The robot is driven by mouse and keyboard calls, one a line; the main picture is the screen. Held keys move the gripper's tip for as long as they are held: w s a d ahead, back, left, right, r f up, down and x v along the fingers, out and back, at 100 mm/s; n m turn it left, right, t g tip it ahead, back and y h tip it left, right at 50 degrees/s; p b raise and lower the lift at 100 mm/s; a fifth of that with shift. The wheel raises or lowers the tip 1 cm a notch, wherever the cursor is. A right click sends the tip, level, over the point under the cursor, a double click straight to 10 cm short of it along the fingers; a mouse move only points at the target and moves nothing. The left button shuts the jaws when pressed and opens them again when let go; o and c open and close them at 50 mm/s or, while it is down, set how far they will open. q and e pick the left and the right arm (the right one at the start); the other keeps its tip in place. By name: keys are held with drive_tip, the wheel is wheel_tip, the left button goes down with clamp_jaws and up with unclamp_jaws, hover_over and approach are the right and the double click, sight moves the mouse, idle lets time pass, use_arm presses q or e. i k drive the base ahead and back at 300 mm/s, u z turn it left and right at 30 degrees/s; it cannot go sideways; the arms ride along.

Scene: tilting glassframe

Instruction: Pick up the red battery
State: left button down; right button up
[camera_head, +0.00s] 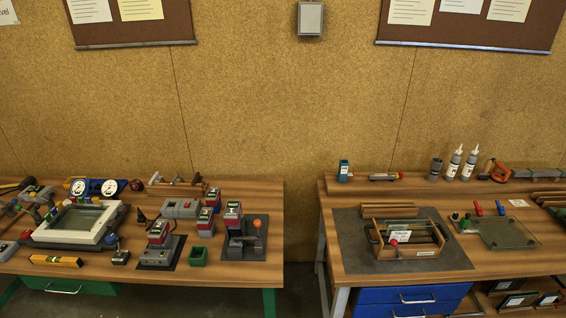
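Several grey blocks with red parts, looking like batteries, stand on the left workbench (225,275). One red-and-grey block (158,232) is upright on a dark stand at the front. Another (232,213) is upright on a second dark stand with an orange-knobbed lever. Two more, a nearer one (205,221) and a farther one (213,198), stand between and behind them. I cannot tell which of these is the red battery. Neither of my grippers shows in the head view.
A white frame with a glass pane (85,217), a yellow level (56,261) and a small green box (198,256) crowd the left bench. A gap separates it from the right workbench (335,250), which holds a grey mat (350,262) and a wooden tray (425,251).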

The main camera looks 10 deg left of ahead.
sight(232, 215)
drive_tip(key=z, duration=0.15)
drive_tip(key=i, duration=1.15)
drive_tip(key=u, duration=0.7)
